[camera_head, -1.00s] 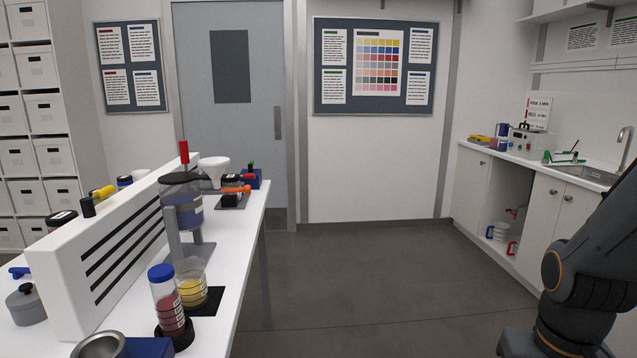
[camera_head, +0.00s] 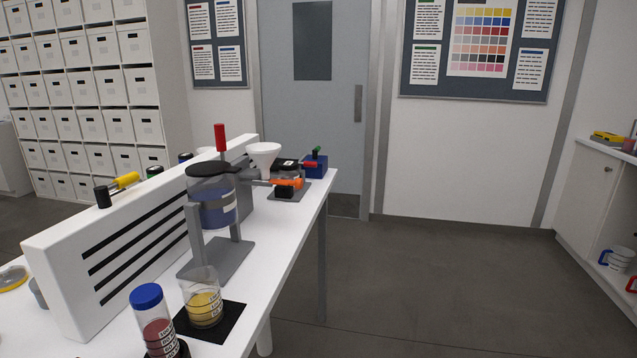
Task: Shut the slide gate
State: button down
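I cannot tell for sure which part is the slide gate. A clear hopper with blue contents and a black lid (camera_head: 212,198) stands on a grey stand (camera_head: 222,260) on the white bench. An upright red handle (camera_head: 220,138) rises behind it. An orange handle (camera_head: 287,183) points right, just beyond the hopper, near a white funnel (camera_head: 264,154). A beaker of yellow pigment (camera_head: 203,298) stands on a black mat in front of the stand. My gripper is not in view.
A white slotted panel (camera_head: 120,245) runs along the bench (camera_head: 268,268). A blue-capped jar of red pigment (camera_head: 155,322) stands at the near edge. A blue box (camera_head: 315,166) sits at the far end. The floor (camera_head: 430,280) right of the bench is clear.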

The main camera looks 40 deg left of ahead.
aim_at(297, 183)
jog(key=u, duration=0.65)
jog(key=i, duration=0.9)
jog(key=u, duration=0.85)
